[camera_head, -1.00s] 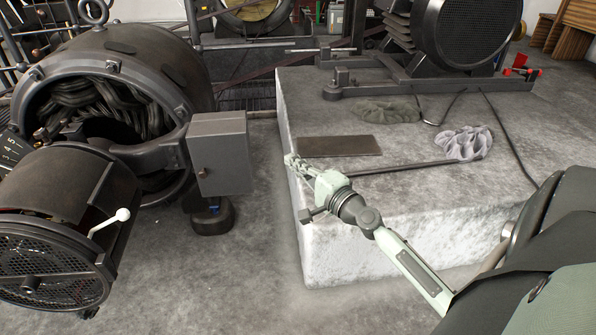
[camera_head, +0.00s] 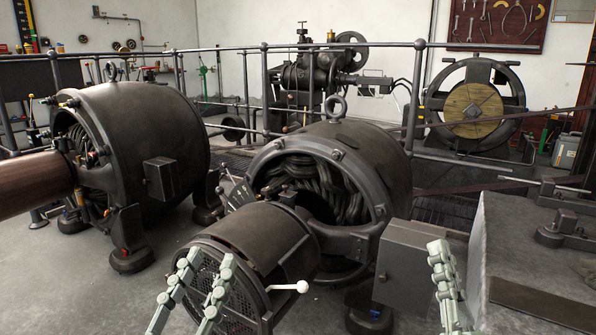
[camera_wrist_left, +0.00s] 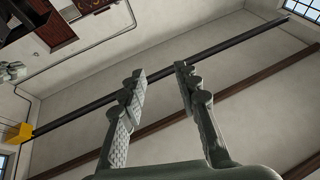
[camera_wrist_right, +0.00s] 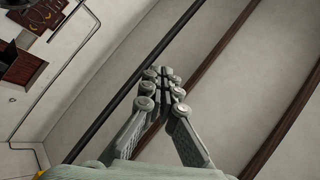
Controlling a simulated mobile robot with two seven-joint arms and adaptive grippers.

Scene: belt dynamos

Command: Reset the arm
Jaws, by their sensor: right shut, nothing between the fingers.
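My left gripper (camera_head: 207,262) stands with its fingers up at the bottom of the head view, in front of the near dynamo's mesh-ended drum. Its two pale green fingers are apart with nothing between them, as the left wrist view (camera_wrist_left: 160,73) also shows. My right gripper (camera_head: 437,250) points up at the lower right, in front of the gap between the grey box and the concrete block. In the right wrist view (camera_wrist_right: 160,75) its fingertips meet and it is empty. Both wrist views look toward the wall and ceiling.
The near dynamo (camera_head: 350,165) with its white-knobbed lever (camera_head: 290,287) and grey box (camera_head: 400,262) fills the middle. A second dynamo (camera_head: 135,130) stands left. The concrete block (camera_head: 500,230) bounds the right, with a flat dark plate (camera_head: 540,303) on it. Railings run behind.

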